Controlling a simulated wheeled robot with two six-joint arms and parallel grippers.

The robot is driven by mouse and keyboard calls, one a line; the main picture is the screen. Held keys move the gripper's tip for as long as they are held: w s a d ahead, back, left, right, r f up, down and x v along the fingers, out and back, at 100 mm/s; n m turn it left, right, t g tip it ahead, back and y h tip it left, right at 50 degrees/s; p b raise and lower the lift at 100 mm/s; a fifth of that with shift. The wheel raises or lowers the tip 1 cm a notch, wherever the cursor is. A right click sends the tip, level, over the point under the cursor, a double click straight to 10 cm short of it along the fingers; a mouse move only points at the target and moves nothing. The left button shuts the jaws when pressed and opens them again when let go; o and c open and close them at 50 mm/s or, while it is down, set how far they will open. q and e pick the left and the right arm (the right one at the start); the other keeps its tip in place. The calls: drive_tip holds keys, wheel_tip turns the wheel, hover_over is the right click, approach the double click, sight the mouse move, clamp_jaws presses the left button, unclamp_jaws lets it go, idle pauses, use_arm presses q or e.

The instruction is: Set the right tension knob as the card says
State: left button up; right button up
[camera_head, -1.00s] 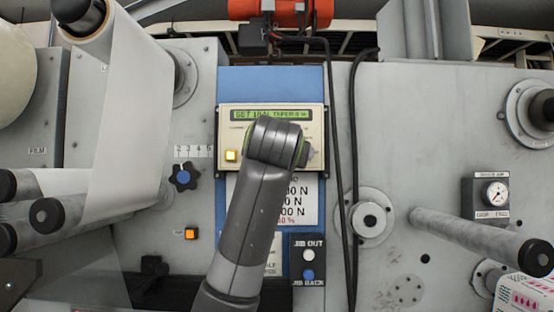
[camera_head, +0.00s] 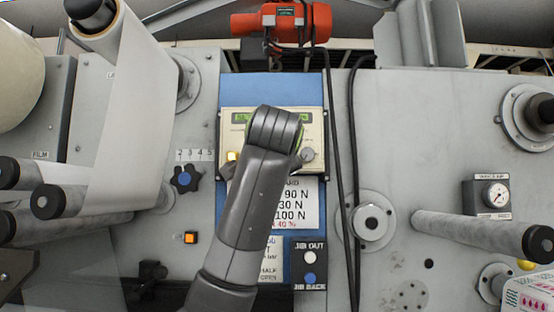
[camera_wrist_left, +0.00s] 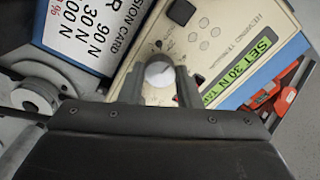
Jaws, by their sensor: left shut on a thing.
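The control panel (camera_head: 314,125) sits on the blue column, partly covered by my left arm. Its right knob (camera_wrist_left: 160,73), with a pale round top, stands between the fingertips of my left gripper (camera_wrist_left: 160,88) in the left wrist view, and the gripper is shut on it. The knob also shows at the panel's right side (camera_head: 308,155). A second, dark knob (camera_wrist_left: 181,12) is farther off on the panel. The green display (camera_wrist_left: 262,65) reads "SET 30 N TA", the rest cut off. The tension card (camera_head: 297,205) shows 90 N, 30 N and 100 N; its row labels are mostly hidden.
A yellow button (camera_head: 232,156) is on the panel's left. Jib buttons (camera_head: 309,266) sit below the card. Black cables (camera_head: 350,170) hang close to the panel's right. A blue-centred star knob (camera_head: 185,178) is on the left plate. A grey roller (camera_head: 475,230) sticks out at right.

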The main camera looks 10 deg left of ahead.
use_arm(q)
drive_tip(key=shift+m, duration=0.9)
drive_tip(key=o, duration=1)
drive_tip(key=shift+c, duration=0.2)
drive_tip(key=shift+b, duration=0.3)
drive_tip(key=b+v, duration=0.9)
drive_tip(key=v, duration=0.8)
drive_tip(key=shift+s, duration=0.2)
